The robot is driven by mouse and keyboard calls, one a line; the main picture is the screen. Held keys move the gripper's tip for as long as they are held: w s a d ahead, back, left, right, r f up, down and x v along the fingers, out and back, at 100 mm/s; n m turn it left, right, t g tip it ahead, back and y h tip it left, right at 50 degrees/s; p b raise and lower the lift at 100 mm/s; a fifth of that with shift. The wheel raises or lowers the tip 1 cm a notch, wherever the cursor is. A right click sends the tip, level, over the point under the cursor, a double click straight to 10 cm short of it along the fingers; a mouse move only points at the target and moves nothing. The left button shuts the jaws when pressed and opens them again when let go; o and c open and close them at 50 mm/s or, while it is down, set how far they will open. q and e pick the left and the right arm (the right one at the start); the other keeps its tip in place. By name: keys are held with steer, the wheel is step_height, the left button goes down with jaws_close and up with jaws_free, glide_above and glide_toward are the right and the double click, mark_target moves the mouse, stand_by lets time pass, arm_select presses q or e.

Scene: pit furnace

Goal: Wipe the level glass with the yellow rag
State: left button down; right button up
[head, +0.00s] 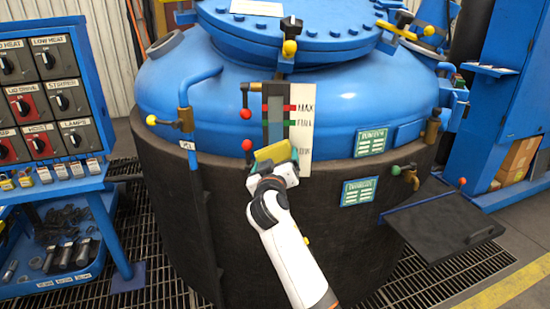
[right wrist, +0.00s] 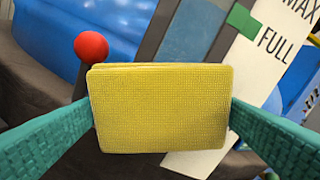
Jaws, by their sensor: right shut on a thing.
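The yellow rag (right wrist: 160,108) is a folded pad held between the two green fingers of my right gripper (right wrist: 160,118). In the head view the rag (head: 272,152) is at the lower part of the level glass (head: 275,115), with my right gripper (head: 274,168) just below it. The level glass is a grey upright strip beside a white scale board (head: 302,120) with red and green marks. In the right wrist view the glass (right wrist: 190,40) runs tilted behind the rag; I cannot tell if the rag touches it. My left gripper is not in view.
Red-knobbed valve handles (head: 246,114) stand just left of the glass. The blue vessel (head: 350,90) curves behind it. A switch panel (head: 45,95) is at the left, and a dark shelf (head: 440,218) juts out at the right.

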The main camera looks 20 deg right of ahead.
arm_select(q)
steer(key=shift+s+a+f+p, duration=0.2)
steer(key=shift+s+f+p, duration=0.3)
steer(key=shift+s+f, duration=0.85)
arm_select(e)
steer(key=shift+r+v, duration=0.2)
steer(key=shift+v, duration=2.3)
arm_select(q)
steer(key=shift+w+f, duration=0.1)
arm_select(e)
steer(key=shift+s+a, duration=0.1)
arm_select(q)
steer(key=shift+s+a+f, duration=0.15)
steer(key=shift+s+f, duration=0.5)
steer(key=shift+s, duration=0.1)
arm_select(e)
steer(key=v, duration=0.2)
steer(key=shift+s+a, duration=0.1)
steer(key=shift+s, duration=0.25)
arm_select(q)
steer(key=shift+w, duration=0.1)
